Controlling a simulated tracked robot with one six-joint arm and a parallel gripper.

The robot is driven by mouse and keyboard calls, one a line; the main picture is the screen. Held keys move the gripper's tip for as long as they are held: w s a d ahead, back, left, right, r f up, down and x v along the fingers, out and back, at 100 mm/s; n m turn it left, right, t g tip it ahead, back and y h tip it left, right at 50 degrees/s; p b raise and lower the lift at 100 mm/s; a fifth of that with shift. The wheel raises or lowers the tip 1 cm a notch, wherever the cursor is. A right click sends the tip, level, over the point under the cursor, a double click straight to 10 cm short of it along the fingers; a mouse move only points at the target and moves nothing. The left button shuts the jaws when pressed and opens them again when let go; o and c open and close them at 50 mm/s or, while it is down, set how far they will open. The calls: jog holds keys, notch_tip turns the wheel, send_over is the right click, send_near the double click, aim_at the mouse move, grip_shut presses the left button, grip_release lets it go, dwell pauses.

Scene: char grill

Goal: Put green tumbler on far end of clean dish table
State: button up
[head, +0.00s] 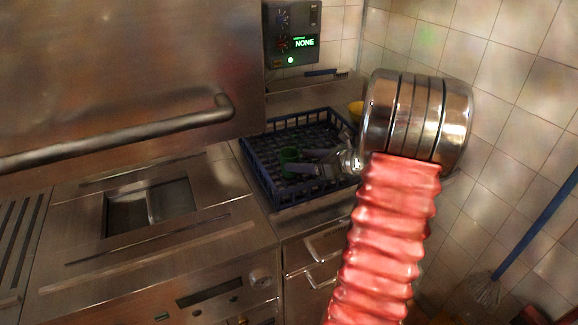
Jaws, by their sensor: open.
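The green tumbler (289,155) is inside a blue dish rack (262,180), near the rack's middle. My gripper (305,162) reaches in from the right over the rack. Its fingers are open and point at the tumbler, with one finger low in front of it. I cannot tell whether they touch it or how far around it they are. The lower part of the tumbler is partly hidden by the finger. The rack sits on a steel counter (300,222). I cannot tell from this view whether this counter is the clean dish table.
A large steel machine hood with a bar handle (130,130) stands on the left. A control box (292,35) hangs on the tiled wall behind the rack. A yellow item (356,108) is behind the rack's right corner. A blue-handled mop (540,220) leans at the right.

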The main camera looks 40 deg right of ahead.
aim_at(288, 159)
jog(key=shift+w+a+f, duration=0.1)
jog(key=shift+w+f, duration=0.05)
jog(key=shift+w, duration=0.25)
jog(key=shift+x, duration=2.65)
jog(key=c, duration=1.2)
jog(key=shift+c, duration=0.2)
jog(key=shift+r, duration=0.25)
